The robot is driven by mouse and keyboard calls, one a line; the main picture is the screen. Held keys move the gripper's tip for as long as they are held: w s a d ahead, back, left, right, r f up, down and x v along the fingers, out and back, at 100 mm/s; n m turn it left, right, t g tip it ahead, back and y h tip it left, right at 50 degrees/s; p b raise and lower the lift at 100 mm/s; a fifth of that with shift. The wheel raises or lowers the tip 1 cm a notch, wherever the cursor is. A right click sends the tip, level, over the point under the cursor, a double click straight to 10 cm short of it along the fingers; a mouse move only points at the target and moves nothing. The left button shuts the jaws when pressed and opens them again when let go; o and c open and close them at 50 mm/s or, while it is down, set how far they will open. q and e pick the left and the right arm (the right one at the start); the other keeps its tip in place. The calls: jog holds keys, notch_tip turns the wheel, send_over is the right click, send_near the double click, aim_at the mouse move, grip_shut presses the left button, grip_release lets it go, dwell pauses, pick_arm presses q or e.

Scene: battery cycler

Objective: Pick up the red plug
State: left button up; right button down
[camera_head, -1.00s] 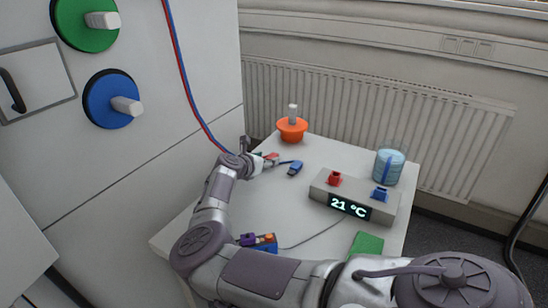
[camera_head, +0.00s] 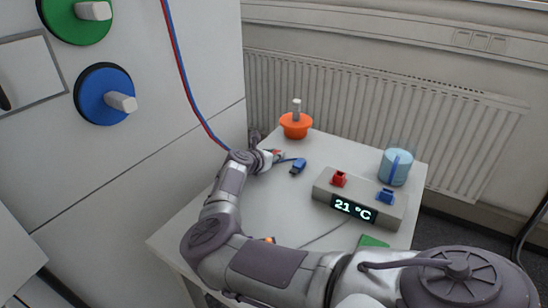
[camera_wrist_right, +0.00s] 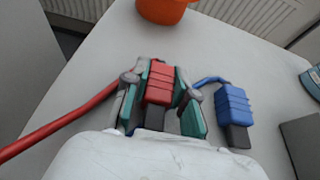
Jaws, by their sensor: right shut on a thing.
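The red plug (camera_wrist_right: 159,84) sits between the two fingers of my right gripper (camera_wrist_right: 160,95), which is shut on it. Its red cable runs off to the left in the right wrist view. The blue plug (camera_wrist_right: 234,104) lies on the table just right of the gripper; it also shows in the head view (camera_head: 298,166). In the head view my right gripper (camera_head: 272,156) is at the table's far left part, and the red plug is mostly hidden there. I cannot tell whether the plug touches the table. My left gripper is not in view.
A grey box (camera_head: 333,189) reading 21 °C, with red and blue sockets, stands on the white table (camera_head: 285,205). An orange pot (camera_head: 296,126) and a blue cylinder (camera_head: 395,167) stand behind. A green item (camera_head: 373,241) is partly hidden by my arm. A cabinet wall (camera_head: 190,110) rises at left.

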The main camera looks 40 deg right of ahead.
aim_at(275, 153)
notch_tip(275, 153, up, 10)
jog(key=shift+r+p, duration=0.1)
jog(key=shift+p, duration=0.3)
dwell(0.4)
